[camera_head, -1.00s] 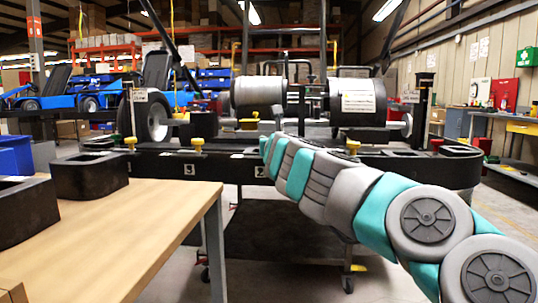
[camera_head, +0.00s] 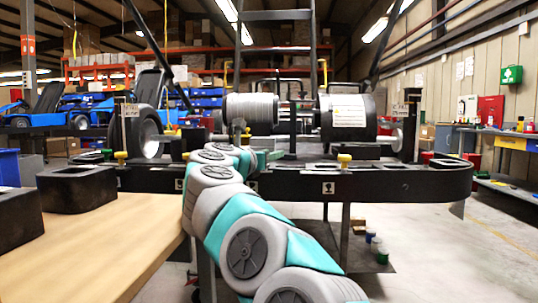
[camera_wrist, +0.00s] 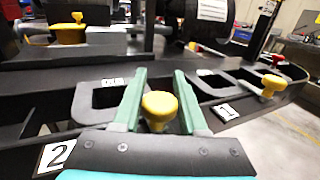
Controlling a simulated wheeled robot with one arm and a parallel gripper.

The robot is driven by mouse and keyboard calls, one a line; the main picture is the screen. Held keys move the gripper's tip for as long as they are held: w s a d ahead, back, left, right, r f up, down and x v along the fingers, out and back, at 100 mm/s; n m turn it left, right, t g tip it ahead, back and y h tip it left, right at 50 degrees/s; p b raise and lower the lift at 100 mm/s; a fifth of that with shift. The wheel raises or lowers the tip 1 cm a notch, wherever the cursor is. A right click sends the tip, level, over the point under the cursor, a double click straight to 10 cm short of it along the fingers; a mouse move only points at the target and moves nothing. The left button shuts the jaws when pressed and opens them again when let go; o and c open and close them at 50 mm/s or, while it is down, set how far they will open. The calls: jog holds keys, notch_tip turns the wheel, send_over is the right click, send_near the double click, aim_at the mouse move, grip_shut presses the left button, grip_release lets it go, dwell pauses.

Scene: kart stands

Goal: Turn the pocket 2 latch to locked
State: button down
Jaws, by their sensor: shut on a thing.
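In the wrist view, my gripper (camera_wrist: 158,105) has two green fingers on either side of a yellow latch knob (camera_wrist: 159,106) and is shut on it. The knob stands on the dark kart stand, between the label 2 (camera_wrist: 57,155) at left and the label 1 (camera_wrist: 226,112) at right. An open-topped dark pocket (camera_wrist: 107,97) lies just beyond the fingers. I cannot tell which way the latch is turned. In the head view, my arm hides the held knob and the fingertips. The stand (camera_head: 410,184) shows there, with its label 1 (camera_head: 328,188).
A wooden table (camera_head: 90,240) with black blocks (camera_head: 77,190) is at left. Floor is open at right.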

jog(key=shift+r, duration=0.15)
dwell(0.3)
jog(key=shift+c, duration=2.3)
grip_release()
jog(key=v, duration=0.7)
jog(key=shift+s+a+b, duration=0.2)
jog(key=shift+s+b, duration=0.1)
